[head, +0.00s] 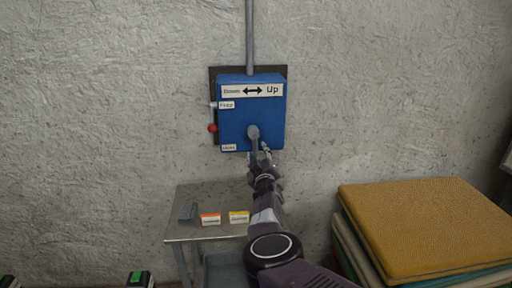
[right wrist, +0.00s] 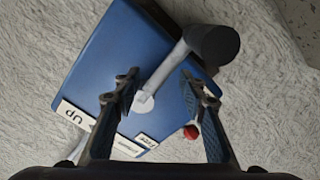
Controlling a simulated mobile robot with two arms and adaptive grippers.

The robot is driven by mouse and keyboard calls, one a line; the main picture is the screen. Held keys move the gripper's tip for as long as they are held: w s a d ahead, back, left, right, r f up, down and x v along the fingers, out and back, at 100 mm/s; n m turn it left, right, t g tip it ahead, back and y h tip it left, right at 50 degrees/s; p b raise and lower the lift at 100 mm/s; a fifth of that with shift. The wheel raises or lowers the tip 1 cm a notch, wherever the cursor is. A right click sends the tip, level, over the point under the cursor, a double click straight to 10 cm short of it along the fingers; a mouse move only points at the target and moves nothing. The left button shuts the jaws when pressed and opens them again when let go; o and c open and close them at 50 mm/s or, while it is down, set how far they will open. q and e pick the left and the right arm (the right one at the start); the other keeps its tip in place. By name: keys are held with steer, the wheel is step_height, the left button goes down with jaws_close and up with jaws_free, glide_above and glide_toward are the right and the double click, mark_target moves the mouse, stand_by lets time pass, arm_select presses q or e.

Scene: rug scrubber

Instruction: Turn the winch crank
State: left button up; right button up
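The blue winch box (head: 235,115) is mounted on the wall, with a "Down / Up" double-arrow label on its front. Its crank has a grey arm (right wrist: 165,75) and a dark handle (right wrist: 214,45), both clear in the right wrist view. In the head view the crank (head: 253,132) points downward. My right gripper (head: 259,154) is just below and in front of the box. In the right wrist view its fingers (right wrist: 163,88) are spread, with the crank arm visible between them; contact cannot be told. My left gripper is not in view.
A red-knobbed lever (head: 212,128) sticks out from the box's left side. A small metal table (head: 190,230) below holds several small items. A stack of mats or rugs, yellow on top (head: 420,225), stands at the right. A pipe (head: 249,35) runs up from the box.

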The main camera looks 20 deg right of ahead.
mark_target(255, 141)
steer(key=shift+a+r, duration=0.25)
steer(key=shift+r, duration=0.95)
steer(key=shift+a+r, duration=0.1)
steer(key=shift+r, duration=0.25)
